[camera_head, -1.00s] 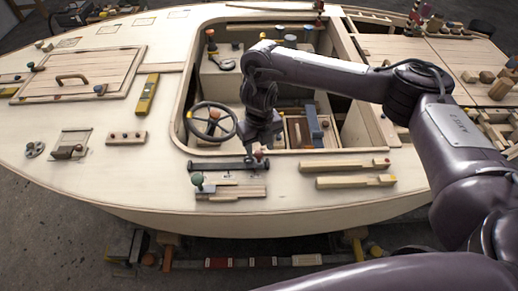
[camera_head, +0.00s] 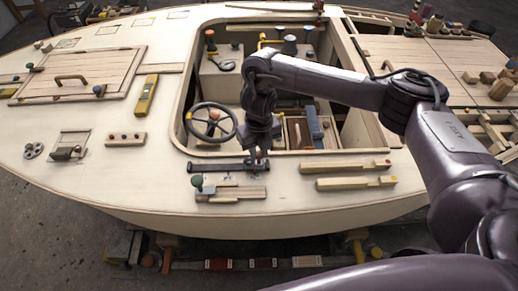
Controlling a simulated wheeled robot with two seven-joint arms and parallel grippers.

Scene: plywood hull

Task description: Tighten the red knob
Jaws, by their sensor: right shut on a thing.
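My right gripper (camera_head: 259,160) points down at the right end of a dark bar (camera_head: 218,167) on the pale deck, just below the cockpit opening. It is shut on a small reddish knob (camera_head: 258,154), mostly hidden by the fingers, so I cannot tell how far it is turned. My left gripper is not in view.
A wooden block with a green knob (camera_head: 197,181) lies just below the bar. Two wooden strips (camera_head: 345,167) lie to the right. The steering wheel (camera_head: 211,122) stands close behind, left of my gripper.

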